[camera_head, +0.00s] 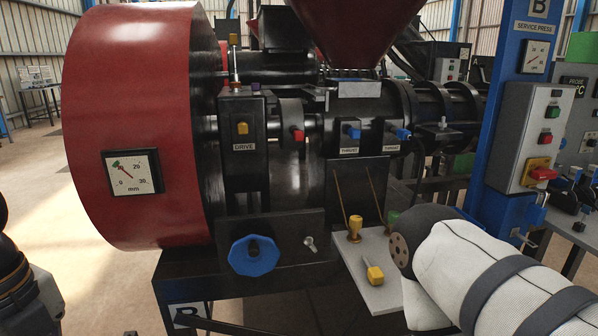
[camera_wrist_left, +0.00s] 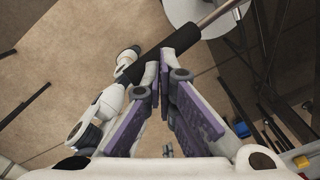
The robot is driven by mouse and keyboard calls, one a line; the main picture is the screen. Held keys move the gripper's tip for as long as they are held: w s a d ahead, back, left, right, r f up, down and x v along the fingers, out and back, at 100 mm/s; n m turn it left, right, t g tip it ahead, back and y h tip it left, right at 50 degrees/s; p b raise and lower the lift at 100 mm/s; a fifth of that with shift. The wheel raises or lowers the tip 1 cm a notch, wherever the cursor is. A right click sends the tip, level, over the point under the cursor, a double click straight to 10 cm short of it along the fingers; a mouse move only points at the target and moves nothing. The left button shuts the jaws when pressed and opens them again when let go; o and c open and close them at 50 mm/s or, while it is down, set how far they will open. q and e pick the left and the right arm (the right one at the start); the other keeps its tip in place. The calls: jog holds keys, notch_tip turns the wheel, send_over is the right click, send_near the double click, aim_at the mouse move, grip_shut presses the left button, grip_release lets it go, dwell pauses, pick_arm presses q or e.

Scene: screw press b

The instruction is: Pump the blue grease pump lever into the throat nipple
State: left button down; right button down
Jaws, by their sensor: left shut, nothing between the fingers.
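In the head view, two small blue handles sit on the dark press body, one (camera_head: 353,132) by a THRUST label and one (camera_head: 402,134) to its right. A blue handwheel (camera_head: 253,256) is lower on the press front. I cannot tell a grease pump lever or throat nipple for certain. In the left wrist view, my left gripper (camera_wrist_left: 160,76) is shut and empty, its purple-padded fingers together at the tips. A steel rod (camera_wrist_left: 222,12) with a black sleeve (camera_wrist_left: 180,41) runs close by the fingertips; contact is unclear. My right gripper is not in view.
A red drum with a dial (camera_head: 133,172) fills the left. A pale shelf (camera_head: 376,262) below the press holds yellow-handled items (camera_head: 355,228). A blue post with a control box (camera_head: 527,135) stands at right. Open floor shows at far left.

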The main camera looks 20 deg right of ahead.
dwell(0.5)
pick_arm(q)
jog(key=s+f, duration=0.3)
jog(key=f, duration=0.3)
jog(key=shift+s+a+f, duration=0.2)
jog(key=shift+s+f, duration=0.1)
jog(key=shift+f, duration=0.1)
jog(key=w+r, duration=0.1)
jog(key=r, duration=0.1)
jog(key=w+r, duration=0.1)
jog(key=r, duration=0.1)
jog(key=w+r, duration=0.1)
jog(key=r, duration=0.1)
jog(key=shift+w+d+r, duration=0.15)
jog(key=shift+w+r, duration=0.15)
jog(key=shift+r, duration=0.05)
dwell(0.6)
dwell(0.7)
